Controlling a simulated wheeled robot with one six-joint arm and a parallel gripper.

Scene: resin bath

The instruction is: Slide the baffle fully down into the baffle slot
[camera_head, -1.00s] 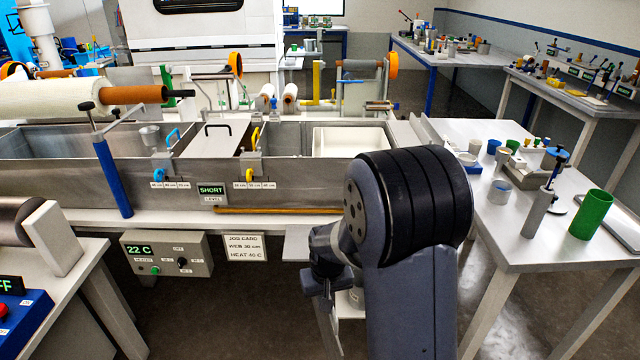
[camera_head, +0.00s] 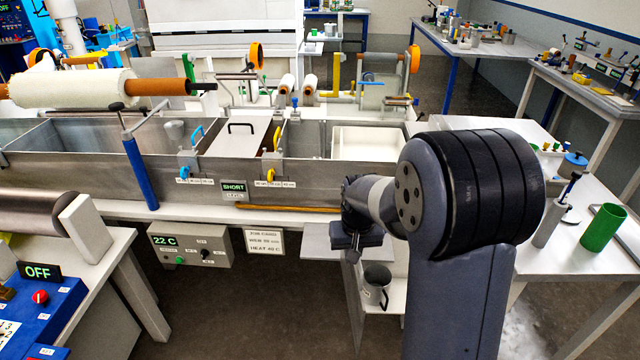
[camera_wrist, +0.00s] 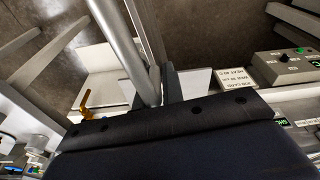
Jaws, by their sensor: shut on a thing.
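My gripper (camera_head: 352,243) is low in front of the bath's right part, below the rim, and is seen from behind. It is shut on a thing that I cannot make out. In the wrist view a pale grey rod (camera_wrist: 128,48) runs up to the dark fingers; I cannot tell whether it is held or behind them. A grey plate with a black handle (camera_head: 240,142) lies across the middle of the steel bath (camera_head: 100,178). I cannot tell whether this is the baffle. No baffle slot can be made out for certain.
Blue (camera_head: 190,150) and yellow (camera_head: 275,142) clamps stand on the bath's front wall. A wooden rod (camera_head: 285,208) lies along the ledge. A grey mug (camera_head: 377,283) stands below my gripper. A side table with a green cup (camera_head: 603,228) is at right. Open floor lies in front.

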